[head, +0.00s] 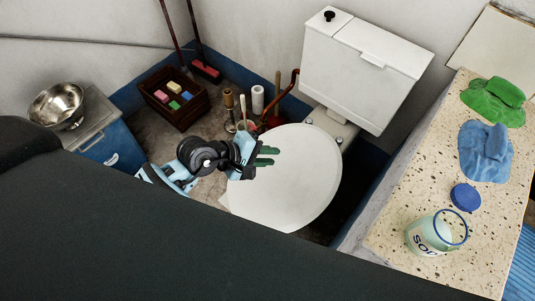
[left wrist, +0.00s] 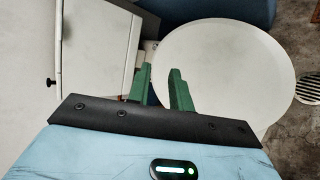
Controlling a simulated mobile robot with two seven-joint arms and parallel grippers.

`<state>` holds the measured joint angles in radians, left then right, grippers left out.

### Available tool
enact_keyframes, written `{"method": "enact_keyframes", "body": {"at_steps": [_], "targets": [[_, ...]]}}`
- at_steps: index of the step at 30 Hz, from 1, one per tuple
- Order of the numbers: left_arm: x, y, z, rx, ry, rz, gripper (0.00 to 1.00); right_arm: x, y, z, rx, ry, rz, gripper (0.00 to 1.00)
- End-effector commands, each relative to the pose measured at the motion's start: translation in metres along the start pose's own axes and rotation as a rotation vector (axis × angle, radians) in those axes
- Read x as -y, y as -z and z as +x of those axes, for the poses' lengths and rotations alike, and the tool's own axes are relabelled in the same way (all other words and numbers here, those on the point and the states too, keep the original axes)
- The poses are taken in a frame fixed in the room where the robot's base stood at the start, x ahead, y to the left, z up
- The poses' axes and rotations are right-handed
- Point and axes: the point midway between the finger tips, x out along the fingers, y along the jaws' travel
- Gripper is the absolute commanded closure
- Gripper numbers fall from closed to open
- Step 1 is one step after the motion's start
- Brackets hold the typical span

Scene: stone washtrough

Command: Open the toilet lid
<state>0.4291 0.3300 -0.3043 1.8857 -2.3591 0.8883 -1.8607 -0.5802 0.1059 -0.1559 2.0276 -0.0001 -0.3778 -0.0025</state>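The toilet lid (head: 295,190) is a white, rounded plate lying down over the bowl in the head view, with its hinge end toward the cistern (head: 365,65). The lid (left wrist: 225,70) also fills the upper middle and right of the left wrist view. My left gripper (head: 273,156) is over the lid's left part in the head view, its green fingers apart with nothing between them. In the left wrist view the fingers (left wrist: 160,72) overlap the lid's edge; I cannot tell whether they touch it. My right gripper is not in view.
A speckled counter (head: 395,225) on the right holds a jar (head: 430,235), a blue cap (head: 465,197) and blue and green cloths. A wooden crate (head: 180,115), a brush (head: 205,70) and bottles stand behind the gripper. A metal bowl (head: 57,105) is at left.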

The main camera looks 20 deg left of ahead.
Motion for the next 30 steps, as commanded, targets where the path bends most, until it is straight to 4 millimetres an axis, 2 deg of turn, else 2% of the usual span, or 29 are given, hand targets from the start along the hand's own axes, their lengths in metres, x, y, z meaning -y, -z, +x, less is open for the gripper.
{"method": "enact_keyframes", "body": {"at_steps": [1, 3, 13, 24, 30], "targets": [[0.000, 0.000, 0.000, 0.000, 0.000, 0.000, 0.72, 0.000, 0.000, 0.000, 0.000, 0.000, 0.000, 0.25], [0.000, 0.000, 0.000, 0.000, 0.000, 0.000, 0.65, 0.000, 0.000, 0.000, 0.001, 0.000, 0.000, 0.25], [0.000, 0.001, -0.004, -0.001, 0.000, 0.001, 0.65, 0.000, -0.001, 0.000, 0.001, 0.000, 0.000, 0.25], [0.001, 0.000, -0.058, -0.001, 0.002, 0.003, 0.65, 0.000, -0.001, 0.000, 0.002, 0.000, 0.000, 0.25], [0.001, 0.000, -0.075, 0.000, 0.001, 0.000, 0.65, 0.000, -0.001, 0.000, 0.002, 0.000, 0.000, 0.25]]}}
